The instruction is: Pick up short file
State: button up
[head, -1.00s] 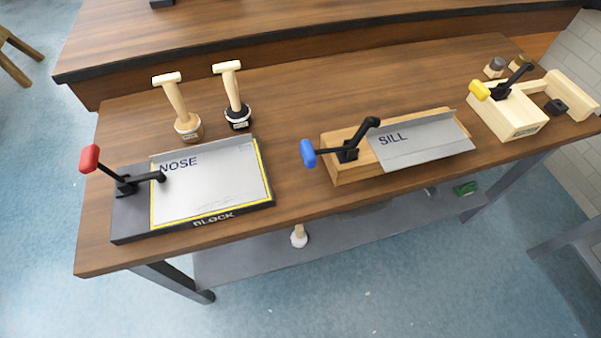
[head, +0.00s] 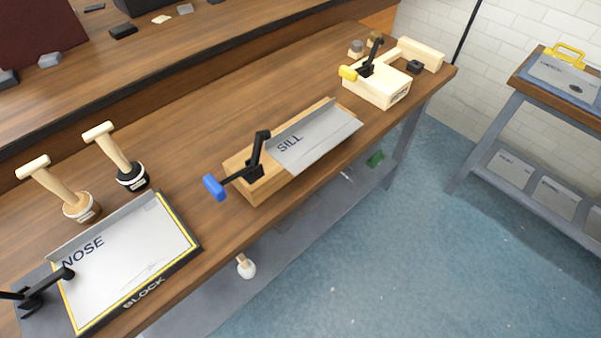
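I cannot make out a short file in the head view. My gripper is not in view. On the wooden bench (head: 215,118) stand a metal sheet marked NOSE (head: 125,262) on a dark block, a sheet marked SILL (head: 315,135) on a wooden block with a blue-handled clamp (head: 214,187), and a pale wooden fixture (head: 378,90) with a yellow-handled clamp. Two wooden-handled tools (head: 76,204) (head: 130,176) stand upright behind the NOSE sheet.
A raised back shelf (head: 180,60) carries several small dark and grey blocks. A lower shelf (head: 300,225) holds a white-headed mallet (head: 246,267) and a green item (head: 375,159). A second table (head: 540,95) stands at right. Blue floor (head: 430,250) between is clear.

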aim_at(348, 172)
jog(key=i+z, duration=0.2)
jog(key=i, duration=0.4)
jog(key=i+z, duration=0.2)
jog(key=i, duration=0.4)
jog(key=i+j+z, duration=0.15)
jog(key=i, duration=0.4)
jog(key=i+j+z, duration=0.2)
jog(key=i, duration=0.4)
